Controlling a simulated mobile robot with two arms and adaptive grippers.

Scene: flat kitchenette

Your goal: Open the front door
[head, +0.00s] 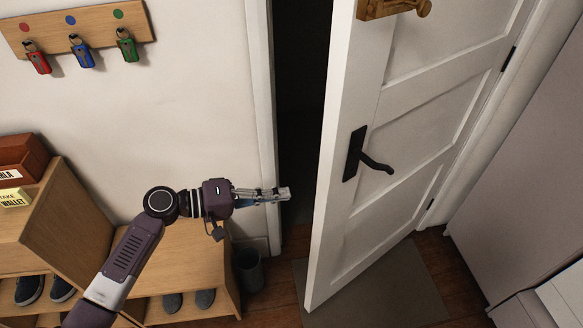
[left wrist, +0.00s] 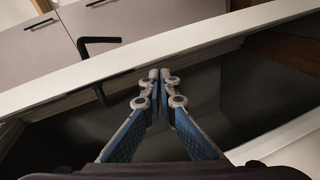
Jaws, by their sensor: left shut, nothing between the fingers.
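The white front door (head: 400,142) stands ajar, hinged on the right, with a dark gap between its free edge and the frame on the left. Its black lever handle (head: 372,160) is on the face turned toward me. My left gripper (head: 286,194) is shut and empty, pointing right in front of the dark gap, left of the door's edge and apart from the handle. In the left wrist view its fingertips (left wrist: 159,74) meet, with the door's edge (left wrist: 125,66) running across beyond them and a black handle (left wrist: 92,46) past that edge. My right gripper is not in view.
A wooden shoe bench (head: 190,262) with shoes stands at the lower left. A dark bin (head: 248,270) is beside it. A key rack (head: 82,38) hangs on the wall. A grey mat (head: 385,290) lies under the door. Grey cabinets (head: 530,150) stand at the right.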

